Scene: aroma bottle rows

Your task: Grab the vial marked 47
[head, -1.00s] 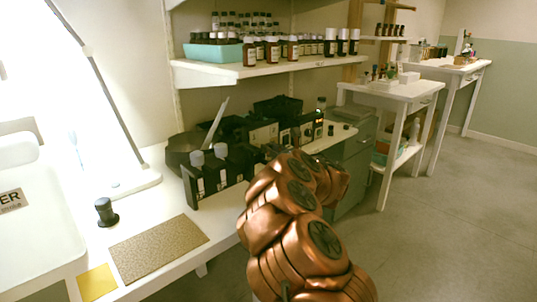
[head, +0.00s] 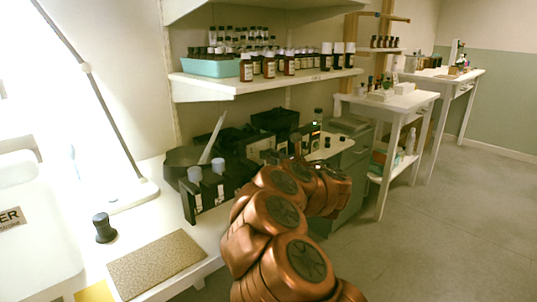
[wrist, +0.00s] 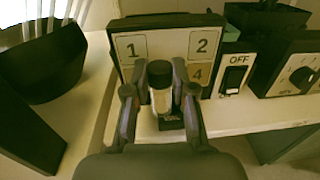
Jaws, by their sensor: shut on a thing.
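My gripper (wrist: 160,85) is shut on a small vial (wrist: 160,98) with a dark cap, seen in the wrist view between its two fingers. The vial is roughly upright. No number on it is legible from here. A dark block shows just below it, and I cannot tell whether they touch. In the head view my copper arm reaches over the bench and hides most of the gripper.
A panel marked 1, 2 and 4 (wrist: 127,47) stands behind the vial, with an OFF switch box (wrist: 235,72) to its right. A dark bin (wrist: 45,65) is at left. Several bottles line the shelf (head: 250,84). A speckled mat (head: 157,264) lies on the bench.

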